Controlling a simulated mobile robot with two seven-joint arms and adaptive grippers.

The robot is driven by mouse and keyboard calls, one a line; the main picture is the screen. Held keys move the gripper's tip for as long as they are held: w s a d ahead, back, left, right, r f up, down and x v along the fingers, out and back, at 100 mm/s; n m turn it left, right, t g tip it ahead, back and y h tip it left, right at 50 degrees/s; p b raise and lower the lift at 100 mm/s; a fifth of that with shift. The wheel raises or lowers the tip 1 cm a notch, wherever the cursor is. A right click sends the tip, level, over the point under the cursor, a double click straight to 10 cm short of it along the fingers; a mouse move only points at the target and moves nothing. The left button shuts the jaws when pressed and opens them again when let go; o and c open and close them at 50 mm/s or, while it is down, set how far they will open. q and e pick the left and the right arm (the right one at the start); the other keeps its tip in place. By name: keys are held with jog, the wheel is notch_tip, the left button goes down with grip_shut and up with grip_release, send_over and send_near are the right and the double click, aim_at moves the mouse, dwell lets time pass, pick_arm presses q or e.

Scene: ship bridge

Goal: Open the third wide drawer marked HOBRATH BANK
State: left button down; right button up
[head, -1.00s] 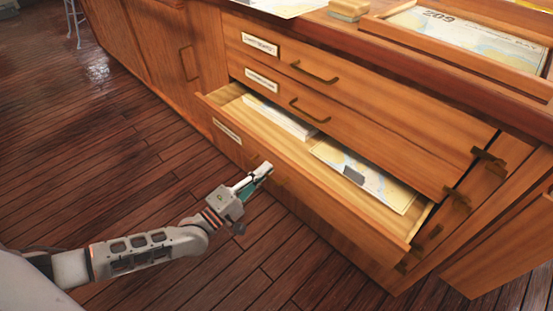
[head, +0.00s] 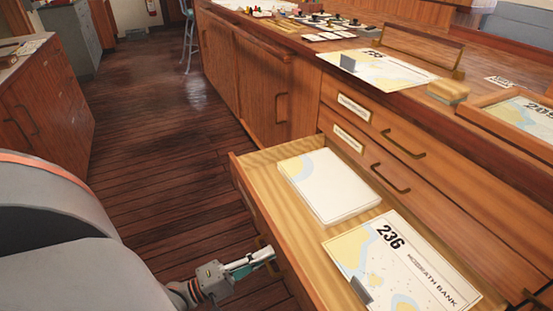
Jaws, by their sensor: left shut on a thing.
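The third wide drawer (head: 246,178) stands far out of the chart cabinet, below two shut wide drawers. A stack of charts (head: 325,186) and a chart marked 236 HOBRATH BANK (head: 400,262) lie inside it, with a small dark grey block (head: 361,291) on the chart's near edge. My left gripper (head: 266,256) is at the outer side of the drawer front, shut on its handle, which is mostly hidden by the fingers. The drawer's label is out of sight from this angle. My right gripper is not in view.
The upper wide drawers (head: 405,118) are shut, with brass handles. The cabinet top (head: 300,47) holds a chart (head: 378,68), a wooden block (head: 448,91) and small items. Another cabinet (head: 45,105) stands at left. The wooden floor (head: 150,120) between is clear.

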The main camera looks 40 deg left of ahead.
pick_arm(q)
jog(key=shift+s+a, duration=0.1)
jog(key=shift+s, duration=0.25)
jog(key=c, duration=2.5)
grip_release()
jog(key=shift+s, duration=0.1)
jog(key=v, duration=1.2)
